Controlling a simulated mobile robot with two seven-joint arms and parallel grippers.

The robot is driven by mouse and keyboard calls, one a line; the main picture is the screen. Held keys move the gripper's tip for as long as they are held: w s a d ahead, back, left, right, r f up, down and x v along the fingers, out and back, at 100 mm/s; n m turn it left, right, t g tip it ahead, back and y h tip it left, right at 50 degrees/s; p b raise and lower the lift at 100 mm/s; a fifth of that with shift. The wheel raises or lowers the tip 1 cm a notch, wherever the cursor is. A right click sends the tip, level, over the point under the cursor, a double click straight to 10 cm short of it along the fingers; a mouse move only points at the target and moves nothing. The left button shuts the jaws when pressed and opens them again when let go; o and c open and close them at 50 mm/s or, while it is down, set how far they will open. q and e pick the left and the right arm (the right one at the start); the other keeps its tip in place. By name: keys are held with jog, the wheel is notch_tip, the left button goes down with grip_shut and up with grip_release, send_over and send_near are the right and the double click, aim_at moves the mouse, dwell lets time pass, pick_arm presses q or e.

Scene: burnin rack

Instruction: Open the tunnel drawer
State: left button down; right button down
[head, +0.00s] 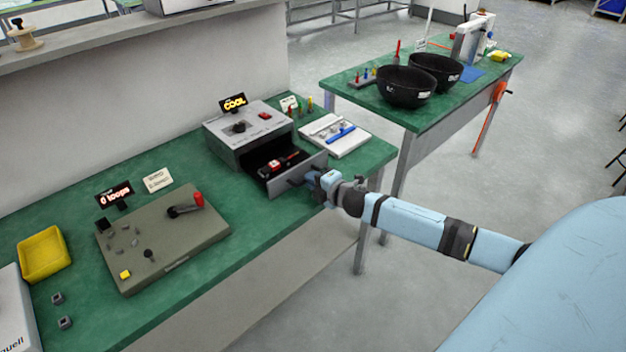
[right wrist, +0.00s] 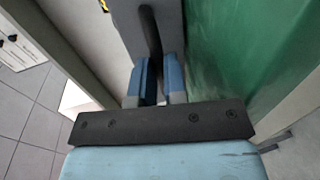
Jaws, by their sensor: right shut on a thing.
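The tunnel box (head: 245,133) is a grey unit with a dark control panel on top and a small sign reading COOL (head: 234,103). Its drawer (head: 307,171) is pulled out toward the front, and a red and black item (head: 279,163) lies inside it. My right gripper (head: 312,180) is at the drawer's front and is shut on its handle. In the right wrist view the gripper's blue fingers (right wrist: 158,80) close on the dark handle bar (right wrist: 150,32). My left gripper is not in view.
The green bench (head: 180,168) also holds a tan panel (head: 180,255) with a red lever, a yellow tray (head: 43,254) and a white tray with a blue tool (head: 341,133). A second table (head: 440,110) with black bowls (head: 404,87) stands behind my right arm.

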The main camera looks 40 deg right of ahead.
jog(key=c, duration=1.2)
grip_release()
jog(key=shift+o, duration=0.2)
jog(key=v, duration=1.3)
jog(key=shift+s, duration=0.4)
jog(key=shift+d+r, duration=0.1)
